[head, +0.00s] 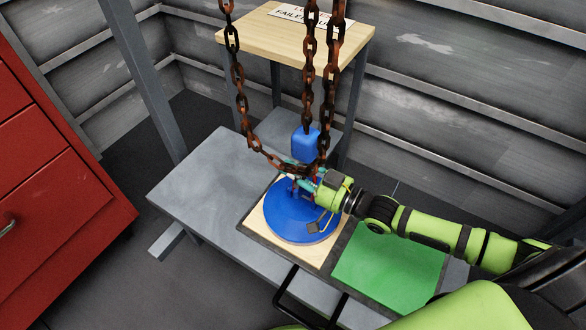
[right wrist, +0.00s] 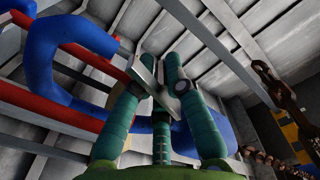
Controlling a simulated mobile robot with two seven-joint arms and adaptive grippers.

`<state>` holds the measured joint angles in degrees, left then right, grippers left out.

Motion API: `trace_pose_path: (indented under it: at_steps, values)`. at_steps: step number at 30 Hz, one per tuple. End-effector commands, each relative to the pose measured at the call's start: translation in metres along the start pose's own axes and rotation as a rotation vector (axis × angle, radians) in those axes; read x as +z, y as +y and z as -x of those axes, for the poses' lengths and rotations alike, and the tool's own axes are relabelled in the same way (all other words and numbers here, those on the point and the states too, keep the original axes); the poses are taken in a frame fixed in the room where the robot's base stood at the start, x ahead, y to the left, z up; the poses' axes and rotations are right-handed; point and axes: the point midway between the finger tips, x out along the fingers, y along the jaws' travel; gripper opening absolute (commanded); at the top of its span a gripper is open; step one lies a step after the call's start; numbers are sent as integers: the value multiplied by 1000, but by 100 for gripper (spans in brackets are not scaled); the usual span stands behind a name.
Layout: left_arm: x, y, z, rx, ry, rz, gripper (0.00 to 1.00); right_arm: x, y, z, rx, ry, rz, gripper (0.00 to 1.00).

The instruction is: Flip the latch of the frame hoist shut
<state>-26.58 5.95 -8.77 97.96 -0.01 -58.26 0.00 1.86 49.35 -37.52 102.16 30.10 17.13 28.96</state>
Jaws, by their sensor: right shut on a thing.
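The frame hoist's rusty chains (head: 309,70) hang down to a blue hook block (head: 305,142) above the bench. In the right wrist view the blue hook (right wrist: 75,75) curves at the left. A grey metal latch (right wrist: 146,74) shows between my green fingertips beside the hook. My right gripper (head: 302,172) reaches in from the right, just under the block; in the right wrist view its fingers (right wrist: 160,78) are shut on the latch. The fingers cover part of the latch, so I cannot tell whether it meets the hook tip. My left gripper is not in view.
A round blue body (head: 290,218) sits on a pale wooden board (head: 262,222) below the hook. A green mat (head: 375,262) lies to its right. The grey bench (head: 205,190) is clear at left. A red cabinet (head: 60,190) and wooden-topped stand (head: 260,34) are nearby.

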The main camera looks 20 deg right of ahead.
Motion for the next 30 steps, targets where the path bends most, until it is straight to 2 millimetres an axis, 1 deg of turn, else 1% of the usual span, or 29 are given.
trace_pose_path:
  at_steps: [1,6,7,8,9,24,28,30]
  values:
    - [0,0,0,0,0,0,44,2,-3,0,-5,-1,-1,0]
    - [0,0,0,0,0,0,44,2,-3,0,-5,-2,-2,0]
    - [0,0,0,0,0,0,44,2,-3,0,-5,-2,-2,18]
    - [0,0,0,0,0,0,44,2,-3,0,-5,-2,-2,30]
    - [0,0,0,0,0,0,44,2,-3,0,-4,-2,-2,35]
    - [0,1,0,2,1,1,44,0,0,0,-1,1,-8,35]
    - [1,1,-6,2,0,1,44,1,-2,0,-1,2,-83,35]
    - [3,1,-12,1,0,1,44,2,-4,0,-1,1,-166,35]
